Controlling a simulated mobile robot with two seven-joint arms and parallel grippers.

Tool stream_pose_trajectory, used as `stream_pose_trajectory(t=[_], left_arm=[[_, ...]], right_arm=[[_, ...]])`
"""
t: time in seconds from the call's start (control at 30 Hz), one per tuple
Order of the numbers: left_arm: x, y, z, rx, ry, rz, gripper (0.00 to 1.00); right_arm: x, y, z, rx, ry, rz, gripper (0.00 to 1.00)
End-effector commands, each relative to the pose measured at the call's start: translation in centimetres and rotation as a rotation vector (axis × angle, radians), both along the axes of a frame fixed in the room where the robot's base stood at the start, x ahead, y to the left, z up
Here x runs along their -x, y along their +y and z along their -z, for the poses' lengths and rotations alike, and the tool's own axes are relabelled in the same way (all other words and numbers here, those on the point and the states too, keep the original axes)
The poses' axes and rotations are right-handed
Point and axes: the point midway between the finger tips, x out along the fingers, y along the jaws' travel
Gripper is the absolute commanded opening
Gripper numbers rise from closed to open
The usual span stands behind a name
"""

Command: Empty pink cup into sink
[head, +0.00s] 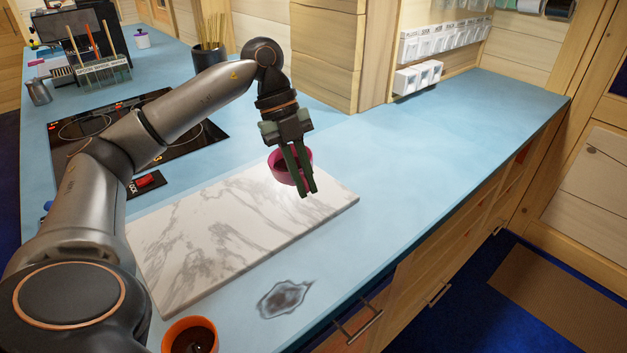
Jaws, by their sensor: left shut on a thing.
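A pink cup (276,169) is at the right part of the white marble board. My left gripper (308,193) points down over it and is shut on it, with the dark green fingers in front of the cup and hiding part of it. The cup looks upright or slightly tilted; its contents are mostly hidden. I cannot tell whether its base touches the board. No sink shows in this view. My right gripper is out of view.
The marble board (200,240) lies on the blue counter (440,130). An orange cup (190,338) with dark contents stands at the near edge, beside a dark-edged wet-looking patch (284,298). A black hob (90,130) and utensil pot (208,58) are behind. The right counter is clear.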

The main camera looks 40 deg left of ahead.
Motion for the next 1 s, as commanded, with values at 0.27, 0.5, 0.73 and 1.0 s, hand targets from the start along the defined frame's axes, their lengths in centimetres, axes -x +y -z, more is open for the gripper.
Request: stream_pose_trajectory(t=[0.27, 0.5, 0.73, 1.0], left_arm=[[0.0, -0.1, -2.5, -0.007, 0.058, 0.002, 0.00], [-0.1, -0.1, -3.9, -0.015, 0.114, 0.002, 0.00], [0.0, 0.0, -5.0, -0.024, 0.155, 0.000, 0.00], [0.0, -0.1, -5.0, -0.024, 0.156, 0.009, 0.00]], right_arm=[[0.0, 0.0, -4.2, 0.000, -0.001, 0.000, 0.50], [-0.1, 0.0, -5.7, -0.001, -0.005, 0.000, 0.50], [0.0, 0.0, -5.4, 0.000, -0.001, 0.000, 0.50], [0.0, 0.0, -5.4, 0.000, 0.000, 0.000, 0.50]])
